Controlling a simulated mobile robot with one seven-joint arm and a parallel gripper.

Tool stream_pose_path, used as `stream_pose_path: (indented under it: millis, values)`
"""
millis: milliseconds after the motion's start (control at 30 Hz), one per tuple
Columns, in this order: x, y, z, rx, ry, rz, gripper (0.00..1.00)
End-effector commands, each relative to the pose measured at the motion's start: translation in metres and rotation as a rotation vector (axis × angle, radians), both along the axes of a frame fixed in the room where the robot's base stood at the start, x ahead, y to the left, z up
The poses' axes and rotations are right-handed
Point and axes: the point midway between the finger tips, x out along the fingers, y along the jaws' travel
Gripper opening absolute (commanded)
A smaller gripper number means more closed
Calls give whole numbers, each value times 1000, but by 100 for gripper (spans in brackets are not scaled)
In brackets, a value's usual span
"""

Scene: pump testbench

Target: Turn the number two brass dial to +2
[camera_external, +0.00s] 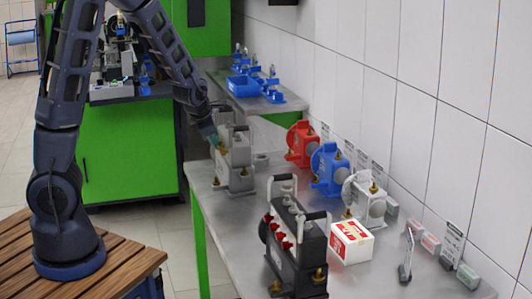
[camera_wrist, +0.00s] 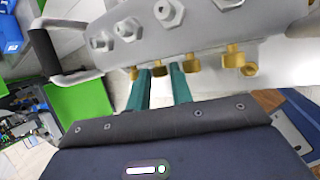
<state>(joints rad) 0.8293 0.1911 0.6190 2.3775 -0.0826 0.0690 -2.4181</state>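A grey pump unit (camera_external: 236,172) stands at the far end of the bench. In the wrist view its light grey body (camera_wrist: 200,35) fills the top, with a row of brass dials along its lower edge. One brass dial (camera_wrist: 158,70) sits between the two teal fingertips of my gripper (camera_wrist: 160,72). Another brass dial (camera_wrist: 190,63) is just right of the right finger, and a further one (camera_wrist: 234,56) lies beyond it. My gripper is open around the dial, with the fingers apart. No dial numbers or scale marks are readable. In the external view my gripper (camera_external: 214,141) is at the pump's left side.
A dark pump with red knobs (camera_external: 292,245) stands nearer on the bench. Red (camera_external: 301,143), blue (camera_external: 328,170) and white (camera_external: 365,196) pumps line the wall side. A white and red box (camera_external: 351,241) and a grey handled tool (camera_external: 407,256) lie in front.

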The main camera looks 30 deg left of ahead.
Motion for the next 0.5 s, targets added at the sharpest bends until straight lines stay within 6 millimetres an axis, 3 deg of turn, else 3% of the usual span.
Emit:
stream_pose_path:
  millis: [500]
  values:
    - [-2, -1, 3, 0, -1, -2, 26]
